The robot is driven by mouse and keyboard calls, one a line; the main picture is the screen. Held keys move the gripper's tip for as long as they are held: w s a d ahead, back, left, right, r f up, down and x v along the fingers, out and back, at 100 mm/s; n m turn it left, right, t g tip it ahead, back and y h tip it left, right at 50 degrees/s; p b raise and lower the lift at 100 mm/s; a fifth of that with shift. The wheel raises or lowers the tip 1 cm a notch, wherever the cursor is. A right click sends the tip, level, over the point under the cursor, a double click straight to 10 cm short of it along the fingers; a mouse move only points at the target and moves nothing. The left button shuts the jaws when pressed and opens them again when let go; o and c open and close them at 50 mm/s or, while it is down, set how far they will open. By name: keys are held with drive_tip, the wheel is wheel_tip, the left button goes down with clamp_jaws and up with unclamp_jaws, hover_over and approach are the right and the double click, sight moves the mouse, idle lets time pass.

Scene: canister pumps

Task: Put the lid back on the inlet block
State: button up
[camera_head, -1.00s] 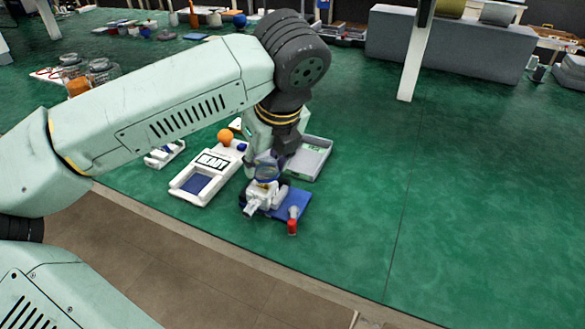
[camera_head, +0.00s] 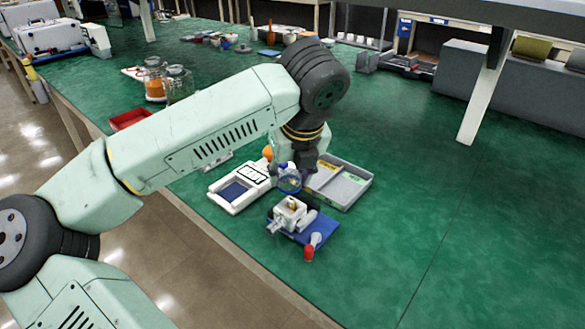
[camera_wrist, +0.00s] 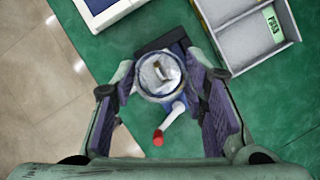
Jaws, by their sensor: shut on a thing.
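The lid, a clear round cup with a blue tint (camera_head: 290,183), is held between the fingers of my gripper (camera_head: 291,170). In the wrist view my gripper (camera_wrist: 160,82) is shut on the lid's sides, and the lid's round rim (camera_wrist: 141,88) faces the camera. The white inlet block (camera_head: 288,212) sits on a blue plate (camera_head: 322,226) below the lid, with a small brass-coloured part on top. The lid hangs above the block and looks apart from it in the head view. In the wrist view the block lies behind the lid, mostly hidden.
A white elbow with a red end (camera_head: 309,252) stands at the plate's front. A white tray with a blue pad (camera_head: 237,193) lies to the left. A grey divided bin (camera_head: 347,189) with labels stands behind right. Green table is free to the right.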

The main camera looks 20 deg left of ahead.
sight(289, 198)
wheel_tip(289, 198, down, 4)
drive_tip(key=shift+r+b, duration=0.15)
drive_tip(key=shift+b, duration=0.6)
drive_tip(key=shift+f+b, duration=0.7)
drive_tip(key=shift+b, duration=0.2)
drive_tip(key=shift+b, duration=1)
drive_tip(key=shift+f+b, duration=0.2)
drive_tip(key=shift+b, duration=0.8)
idle(1.1)
idle(0.5)
drive_tip(key=o, duration=0.9)
